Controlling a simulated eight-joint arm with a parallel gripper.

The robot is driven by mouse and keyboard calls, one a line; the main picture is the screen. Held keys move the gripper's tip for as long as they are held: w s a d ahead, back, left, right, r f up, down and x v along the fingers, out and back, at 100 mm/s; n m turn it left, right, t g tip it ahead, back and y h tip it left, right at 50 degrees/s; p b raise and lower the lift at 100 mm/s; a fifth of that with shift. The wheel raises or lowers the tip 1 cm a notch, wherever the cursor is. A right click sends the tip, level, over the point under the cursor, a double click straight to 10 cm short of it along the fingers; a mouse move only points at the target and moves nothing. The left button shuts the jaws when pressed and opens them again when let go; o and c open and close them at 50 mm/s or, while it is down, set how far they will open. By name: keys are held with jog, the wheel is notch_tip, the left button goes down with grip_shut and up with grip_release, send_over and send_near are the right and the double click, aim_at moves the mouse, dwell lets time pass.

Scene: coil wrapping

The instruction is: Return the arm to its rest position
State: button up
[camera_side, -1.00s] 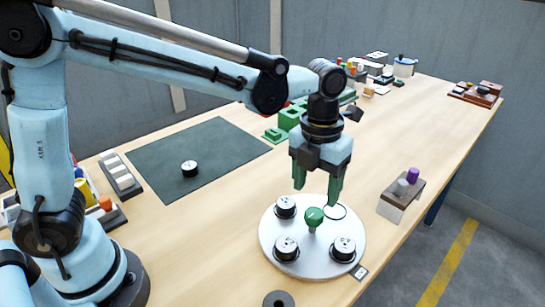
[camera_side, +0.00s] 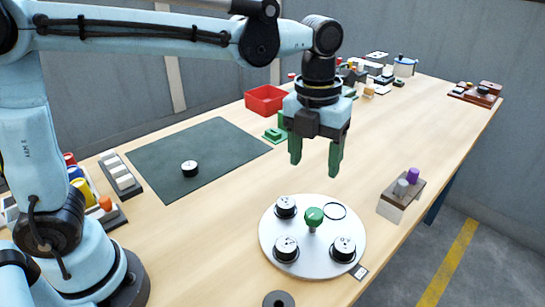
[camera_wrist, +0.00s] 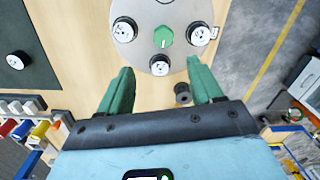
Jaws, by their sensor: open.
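My gripper (camera_side: 315,160) is open and empty, its green fingers pointing down above the table, a little behind and above the round plate (camera_side: 312,262). In the wrist view my gripper (camera_wrist: 158,88) shows its two fingers apart with nothing between them. Another white-topped piece (camera_side: 190,168) sits on the dark green mat (camera_side: 150,158).
A red bin (camera_side: 266,100) and green blocks (camera_side: 275,134) stand behind my gripper. A dark ring-shaped part (camera_side: 278,298) lies at the front. Bare table lies right of my gripper.

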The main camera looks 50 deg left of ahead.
jog(key=s+a+f+n+t, duration=0.2)
jog(key=a+n, duration=0.5)
jog(key=n, duration=0.9)
jog(key=s+a+f+n+t, duration=0.1)
jog(key=s+a+n+t, duration=0.3)
jog(key=n, duration=1.3)
jog(key=s+a, duration=0.2)
jog(key=a, duration=0.1)
jog(key=shift+s+a+f+t, duration=0.2)
jog(key=shift+s+f+t, duration=0.1)
jog(key=shift+f+t, duration=0.1)
